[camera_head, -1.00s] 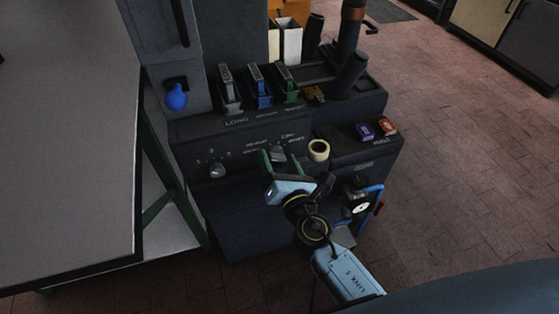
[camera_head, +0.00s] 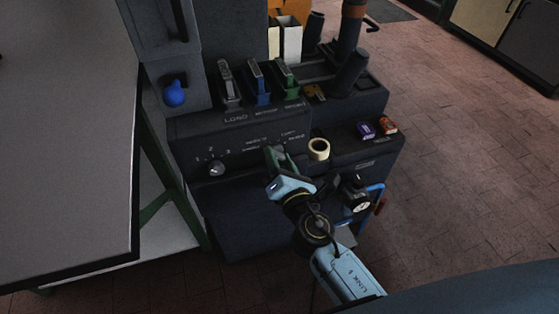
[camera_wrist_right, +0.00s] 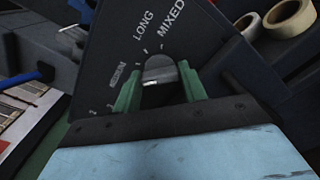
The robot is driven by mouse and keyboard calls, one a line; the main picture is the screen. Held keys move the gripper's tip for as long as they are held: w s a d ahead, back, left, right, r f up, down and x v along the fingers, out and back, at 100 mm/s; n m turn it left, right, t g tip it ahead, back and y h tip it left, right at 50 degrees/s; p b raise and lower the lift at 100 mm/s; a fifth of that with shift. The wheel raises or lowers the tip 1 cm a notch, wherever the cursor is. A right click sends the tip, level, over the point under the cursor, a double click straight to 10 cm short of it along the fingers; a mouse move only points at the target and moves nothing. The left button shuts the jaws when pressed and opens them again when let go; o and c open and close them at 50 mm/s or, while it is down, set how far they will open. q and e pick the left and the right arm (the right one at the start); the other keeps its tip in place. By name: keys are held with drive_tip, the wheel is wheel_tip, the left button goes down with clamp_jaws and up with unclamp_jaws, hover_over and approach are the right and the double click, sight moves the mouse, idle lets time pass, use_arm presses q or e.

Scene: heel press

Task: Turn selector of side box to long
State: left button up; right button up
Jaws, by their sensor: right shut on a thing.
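The side box (camera_head: 240,125) is a dark cabinet with a labelled front panel. Its selector (camera_wrist_right: 160,69) is a grey round knob in the right wrist view, with the printed words MEDIUM, LONG (camera_wrist_right: 143,26) and MIXED (camera_wrist_right: 171,18) around its far side. My right gripper (camera_head: 276,155) has its green fingers shut on the selector, one on each side; they also show in the right wrist view (camera_wrist_right: 159,92). The fingers hide part of the knob, and I cannot tell which word it points at. My left gripper is not in view.
A second knob (camera_head: 216,169) with numbers is left on the same panel. A tape roll (camera_head: 319,149) sits just right of my gripper. Grey, blue and green holders (camera_head: 259,84) stand on top. A gauge (camera_head: 356,196) hangs at the right. A grey table (camera_head: 70,150) is left.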

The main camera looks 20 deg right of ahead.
drive_tip(key=m+b, duration=0.1)
drive_tip(key=m, duration=0.2)
drive_tip(key=shift+m, duration=0.4)
drive_tip(key=shift+m+b, duration=0.3)
drive_tip(key=shift+m, duration=0.6)
drive_tip(key=m, duration=0.2)
drive_tip(key=shift+m, duration=2.6)
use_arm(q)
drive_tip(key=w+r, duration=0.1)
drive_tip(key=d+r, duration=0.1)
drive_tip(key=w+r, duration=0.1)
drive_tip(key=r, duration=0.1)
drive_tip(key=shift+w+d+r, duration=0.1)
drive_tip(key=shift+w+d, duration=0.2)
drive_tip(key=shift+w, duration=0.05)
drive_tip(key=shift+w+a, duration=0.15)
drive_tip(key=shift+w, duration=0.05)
use_arm(e)
drive_tip(key=shift+m, duration=0.3)
